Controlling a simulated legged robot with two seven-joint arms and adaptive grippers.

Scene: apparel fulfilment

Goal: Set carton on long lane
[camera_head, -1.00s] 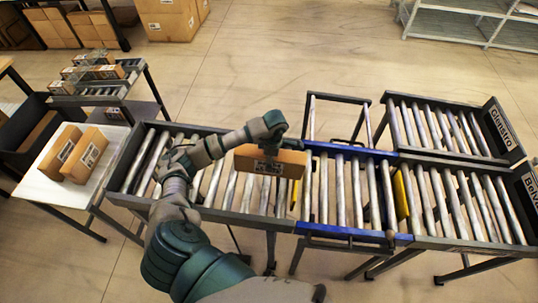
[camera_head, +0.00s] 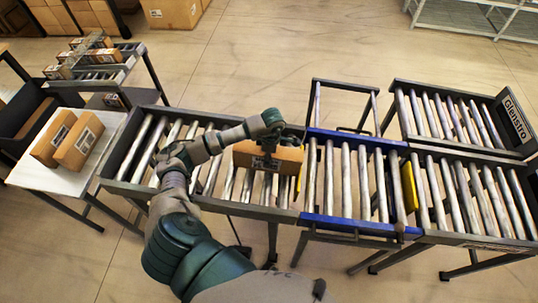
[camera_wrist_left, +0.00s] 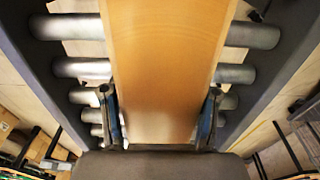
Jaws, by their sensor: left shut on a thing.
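A brown carton (camera_head: 262,158) with a white label is held over the left roller lane (camera_head: 228,180), near its right end beside the blue-framed section. My left gripper (camera_head: 266,164) reaches down on it from above, its fingers mostly hidden by the arm and carton. In the left wrist view the carton (camera_wrist_left: 165,50) fills the middle, between the two fingers of my left gripper (camera_wrist_left: 160,118). Rollers (camera_wrist_left: 82,68) show beneath it on both sides. I cannot tell whether the carton touches the rollers. My right gripper is not in view.
The blue-framed roller section (camera_head: 345,222) adjoins on the right, with a yellow bar (camera_head: 409,187) at its far side. Beyond it are two roller lanes; the back one carries a "Glenstro" sign (camera_head: 516,119). Two cartons (camera_head: 78,142) stand on a white table (camera_head: 40,178) at left.

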